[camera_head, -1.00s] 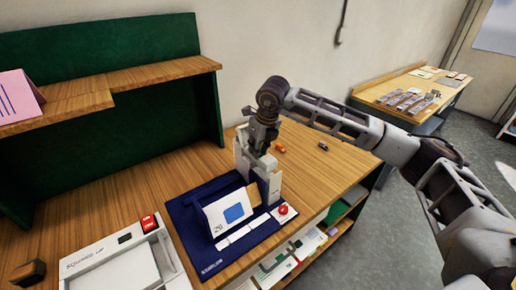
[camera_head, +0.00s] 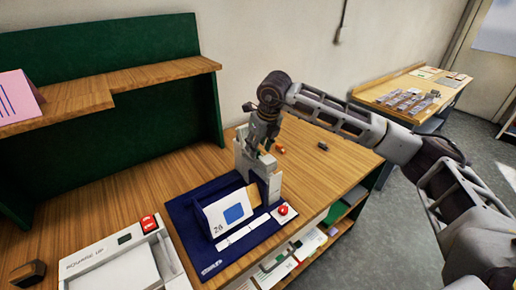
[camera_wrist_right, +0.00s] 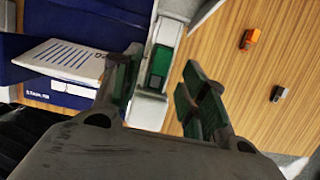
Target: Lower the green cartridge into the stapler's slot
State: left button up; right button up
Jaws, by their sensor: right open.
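The grey-white stapler (camera_head: 243,160) stands upright at the back edge of the blue mat in the head view. It also shows in the wrist view (camera_wrist_right: 150,108), between my fingers. A green block that looks like the cartridge (camera_wrist_right: 159,66) sits in the stapler's slot, its top face showing. How deep it sits I cannot tell. My right gripper (camera_head: 262,148) is just above the stapler. In the wrist view its green-padded fingers (camera_wrist_right: 163,68) are spread on either side of the cartridge, with a gap on the right. The cartridge cannot be made out in the head view. My left gripper is out of view.
An orange piece (camera_head: 279,149) and a dark grey piece (camera_head: 323,146) lie on the wooden table right of the stapler. A white tray (camera_head: 120,262) stands front left.

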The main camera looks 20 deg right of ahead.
jog(key=v, duration=1)
jog(key=shift+r, duration=0.15)
jog(key=shift+s, duration=0.1)
dwell(0.6)
